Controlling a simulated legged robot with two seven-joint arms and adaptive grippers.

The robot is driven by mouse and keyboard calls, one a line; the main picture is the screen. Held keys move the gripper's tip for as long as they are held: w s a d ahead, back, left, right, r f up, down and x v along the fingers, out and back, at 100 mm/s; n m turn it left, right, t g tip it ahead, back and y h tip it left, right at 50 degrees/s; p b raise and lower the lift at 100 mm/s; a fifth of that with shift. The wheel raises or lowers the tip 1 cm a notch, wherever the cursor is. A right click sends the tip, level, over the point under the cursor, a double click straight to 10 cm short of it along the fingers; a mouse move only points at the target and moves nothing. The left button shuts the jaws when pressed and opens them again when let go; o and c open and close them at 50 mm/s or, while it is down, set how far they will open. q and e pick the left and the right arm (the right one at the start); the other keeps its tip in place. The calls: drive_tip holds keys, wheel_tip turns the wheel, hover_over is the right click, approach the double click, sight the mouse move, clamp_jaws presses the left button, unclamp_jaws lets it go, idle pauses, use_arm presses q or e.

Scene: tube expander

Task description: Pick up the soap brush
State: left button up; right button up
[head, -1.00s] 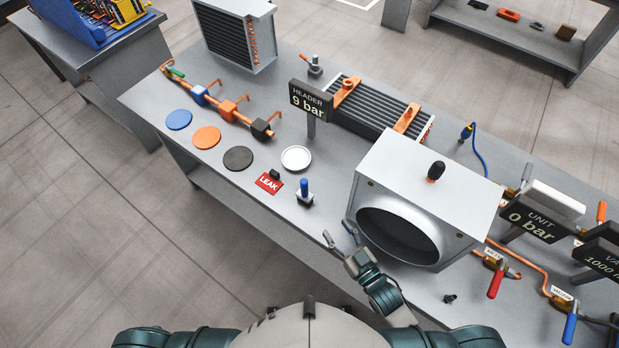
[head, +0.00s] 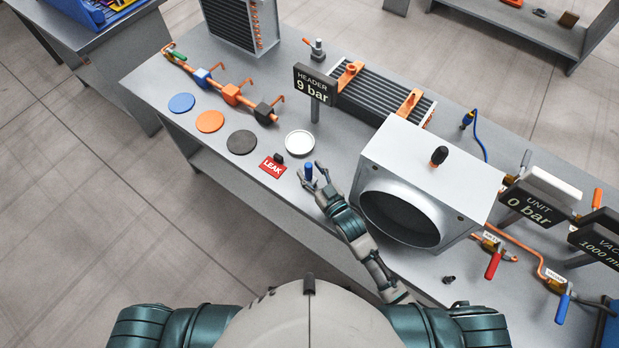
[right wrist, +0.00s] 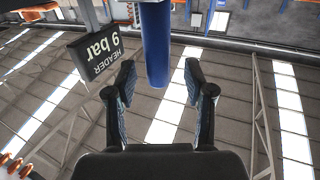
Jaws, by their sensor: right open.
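The soap brush is most likely the item with the upright blue handle (head: 309,173) on the table's front side, just below the white round dish. My right gripper (head: 311,178) is open at it, with the fingers on either side of the blue handle. In the right wrist view the blue handle (right wrist: 156,45) stands between and just beyond the two spread fingertips (right wrist: 159,78). No finger clearly touches it. The brush's base is hidden by the gripper in the head view. My left gripper is not in view.
A red LEAK tag (head: 272,167) with a dark knob lies left of the handle, and the white dish (head: 299,143) behind it. The large grey duct box (head: 430,170) stands close to the right of my arm. The HEADER sign (head: 314,84) stands farther back.

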drive_tip(key=x, duration=0.2)
drive_tip(key=shift+w+a+f, duration=0.1)
drive_tip(key=shift+a, duration=0.3)
drive_tip(key=shift+d, duration=0.5)
drive_tip(key=shift+c, duration=0.5)
drive_tip(key=shift+d, duration=0.3)
drive_tip(key=c, duration=0.4)
drive_tip(key=shift+d, duration=0.2)
drive_tip(key=c, duration=0.4)
clamp_jaws()
drive_tip(key=shift+a, duration=0.55)
drive_tip(key=shift+a+r, duration=0.2)
drive_tip(key=shift+r, duration=0.2)
wheel_tip(320, 180, up, 5)
drive_tip(key=shift+r, duration=0.1)
drive_tip(key=r, duration=0.2)
drive_tip(key=d+r, duration=0.1)
drive_tip(key=shift+d+r+p, duration=0.1)
drive_tip(key=shift+r+p, duration=0.25)
drive_tip(key=shift+r, duration=0.25)
drive_tip(key=shift+a, duration=0.6)
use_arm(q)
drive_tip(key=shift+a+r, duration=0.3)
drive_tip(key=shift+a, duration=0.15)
